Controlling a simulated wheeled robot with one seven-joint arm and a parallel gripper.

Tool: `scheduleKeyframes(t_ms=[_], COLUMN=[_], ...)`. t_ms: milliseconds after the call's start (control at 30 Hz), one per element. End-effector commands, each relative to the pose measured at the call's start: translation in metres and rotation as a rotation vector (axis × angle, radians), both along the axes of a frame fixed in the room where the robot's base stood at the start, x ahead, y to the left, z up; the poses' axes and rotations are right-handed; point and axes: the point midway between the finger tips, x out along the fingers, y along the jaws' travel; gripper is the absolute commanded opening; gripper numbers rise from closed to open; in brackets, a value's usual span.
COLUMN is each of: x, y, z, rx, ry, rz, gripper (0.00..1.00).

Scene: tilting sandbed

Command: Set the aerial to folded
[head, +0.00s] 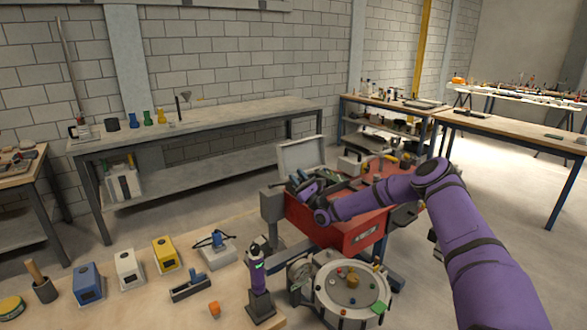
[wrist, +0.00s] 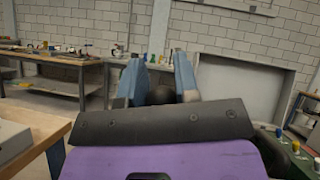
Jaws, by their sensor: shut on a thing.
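My gripper (head: 298,183) reaches to the left over the red unit, in front of a raised grey panel. In the wrist view its two blue-grey fingers (wrist: 158,74) stand a short way apart, with a dark rounded knob (wrist: 160,94) between them. The fingers are shut on this knob. I cannot tell for sure that the knob is part of the aerial. No aerial rod can be made out, and my gripper and wrist hide much of what lies below the knob.
The red unit (head: 362,236) has a raised grey panel (head: 302,155) behind my gripper. A round tray (head: 318,298) with small coloured pieces stands in front. A wooden bench (head: 120,255) at left holds blue, white and yellow boxes. The floor at right is clear.

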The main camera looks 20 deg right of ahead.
Motion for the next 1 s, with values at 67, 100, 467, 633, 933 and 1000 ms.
scheduleKeyframes(t_ms=[67, 100, 467, 633, 933, 1000], x=[-0.004, -0.006, -0.01, -0.01, -0.01, -0.01], y=[-0.001, -0.002, -0.004, -0.004, -0.004, -0.004], z=[-0.007, -0.01, -0.019, -0.019, -0.019, -0.019], rx=[0.002, 0.003, 0.0, 0.0, 0.001, 0.001], ry=[0.002, 0.001, -0.001, 0.0, 0.0, 0.0], rz=[0.001, 0.001, 0.0, 0.0, -0.001, -0.001], gripper=[0.0, 0.0, 0.0, 0.0, 0.53, 0.53])
